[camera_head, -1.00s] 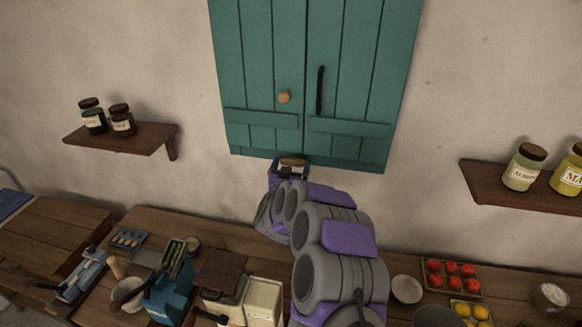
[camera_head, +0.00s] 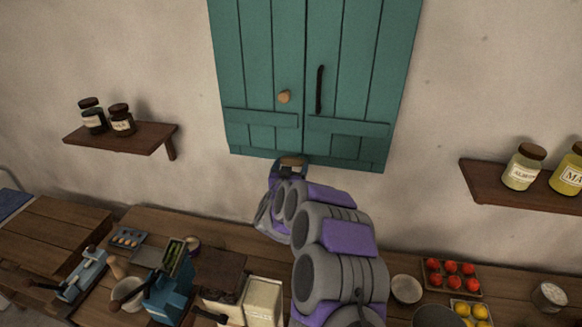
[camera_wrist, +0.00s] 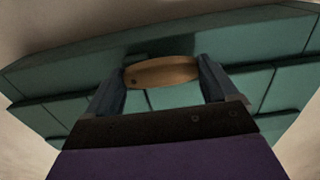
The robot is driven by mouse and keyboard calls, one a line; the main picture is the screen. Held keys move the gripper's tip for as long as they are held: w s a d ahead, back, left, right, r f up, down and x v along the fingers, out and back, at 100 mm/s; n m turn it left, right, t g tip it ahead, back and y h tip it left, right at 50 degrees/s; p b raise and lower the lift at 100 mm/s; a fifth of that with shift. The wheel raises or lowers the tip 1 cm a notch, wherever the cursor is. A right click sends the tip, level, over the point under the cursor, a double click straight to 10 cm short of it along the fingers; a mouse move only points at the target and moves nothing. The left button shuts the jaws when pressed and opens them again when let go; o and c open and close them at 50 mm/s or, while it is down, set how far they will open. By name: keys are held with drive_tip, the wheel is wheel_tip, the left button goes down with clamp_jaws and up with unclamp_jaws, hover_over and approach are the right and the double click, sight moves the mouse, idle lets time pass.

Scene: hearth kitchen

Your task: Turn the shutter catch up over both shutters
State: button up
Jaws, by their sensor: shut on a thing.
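The two teal shutters, the left one (camera_head: 258,70) and the right one (camera_head: 355,75), hang side by side on the wall and look closed. The wooden shutter catch (camera_head: 291,162) is at their bottom edge, near the seam. In the wrist view the catch (camera_wrist: 162,73) is a tan, rounded bar lying nearly level between my fingers, with a small dark dot at its left end. My gripper (camera_head: 289,167) is shut on the catch, one finger at each end in the wrist view (camera_wrist: 162,85). My arm hides the wall below.
A round knob (camera_head: 284,97) and a dark handle (camera_head: 320,90) stick out from the shutters. Wall shelves with jars stand left (camera_head: 120,138) and right (camera_head: 520,188). The counter (camera_head: 230,240) below is crowded with kitchen things.

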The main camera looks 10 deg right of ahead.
sight(300, 161)
drive_tip(key=shift+b, duration=0.35)
drive_tip(key=m+b, duration=0.3)
drive_tip(key=b, duration=0.1)
drive_tip(key=shift+r+m, duration=0.4)
drive_tip(key=m+b, duration=0.3)
drive_tip(key=r+m+b, duration=0.1)
drive_tip(key=b, duration=0.1)
drive_tip(key=shift+s+d+r+m, duration=0.1)
drive_tip(key=shift+d+m, duration=0.2)
drive_tip(key=m+b, duration=0.4)
drive_tip(key=shift+s+d+r+m, duration=0.2)
drive_tip(key=shift+d+r+m, duration=0.1)
drive_tip(key=shift+d, duration=0.1)
drive_tip(key=m+b, duration=0.1)
drive_tip(key=b, duration=0.1)
drive_tip(key=d+m+b, duration=0.1)
drive_tip(key=m, duration=0.1)
drive_tip(key=shift+s+r+m+b, duration=0.1)
drive_tip(key=shift+s+m+b, duration=0.05)
drive_tip(key=shift+m+b, duration=0.2)
drive_tip(key=shift+d+m+b, duration=0.1)
drive_tip(key=shift+m+b, duration=0.4)
drive_tip(key=shift+m, duration=0.05)
drive_tip(key=shift+s, duration=0.1)
drive_tip(key=o, duration=1.3)
drive_tip(key=shift+s, duration=0.15)
